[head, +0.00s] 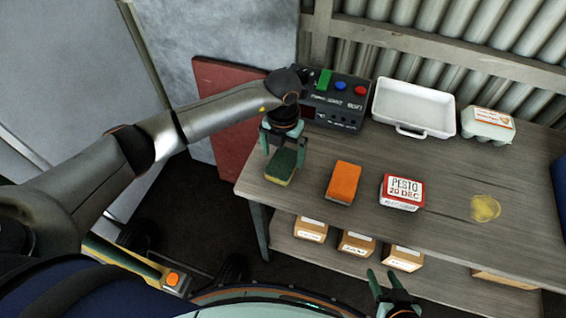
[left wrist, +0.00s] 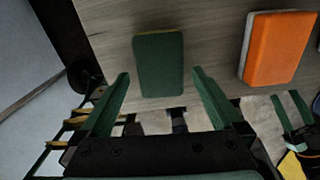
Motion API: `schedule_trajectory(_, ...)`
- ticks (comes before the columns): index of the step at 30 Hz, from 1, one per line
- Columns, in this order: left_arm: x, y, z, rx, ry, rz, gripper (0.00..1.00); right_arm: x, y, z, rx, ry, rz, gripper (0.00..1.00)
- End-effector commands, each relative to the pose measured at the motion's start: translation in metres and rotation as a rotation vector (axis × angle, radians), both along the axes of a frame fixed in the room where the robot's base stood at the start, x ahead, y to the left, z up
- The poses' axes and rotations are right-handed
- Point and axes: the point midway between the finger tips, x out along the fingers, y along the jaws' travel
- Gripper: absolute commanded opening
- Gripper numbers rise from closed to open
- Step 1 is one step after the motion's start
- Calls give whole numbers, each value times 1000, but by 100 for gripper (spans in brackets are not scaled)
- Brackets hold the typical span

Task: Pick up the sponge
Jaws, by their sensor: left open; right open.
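A sponge (head: 281,166) with a dark green top and a yellowish lower layer lies on the wooden table, near its left edge. It also shows in the left wrist view (left wrist: 158,63), flat on the table just beyond the fingertips. My left gripper (head: 283,150) is above the sponge, open and empty, with one finger to each side of it in the left wrist view (left wrist: 163,76). My right gripper (head: 388,279) is open and empty, low in front of the table's front edge.
An orange block (head: 343,181) lies right of the sponge, then a pesto tub (head: 402,192) and a yellow stain (head: 485,208). Behind stand a button box (head: 336,104), a white tray (head: 411,107) and an egg carton (head: 487,125). Small boxes (head: 356,243) sit on the lower shelf.

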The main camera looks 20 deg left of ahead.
Motion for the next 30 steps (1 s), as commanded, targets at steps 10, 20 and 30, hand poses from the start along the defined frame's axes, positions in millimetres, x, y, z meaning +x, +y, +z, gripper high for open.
schedule_trajectory(10, 1, 0, -25, -1, -1, -2, 100, 0, 0, 2, 0, 0, 0, 50)
schedule_trajectory(20, 1, 0, -25, -1, -1, -2, 75, 0, 0, 2, 0, -1, 0, 50)
schedule_trajectory(30, 1, 0, -25, -1, -1, -1, 37, 1, 0, 2, 0, -1, 0, 50)
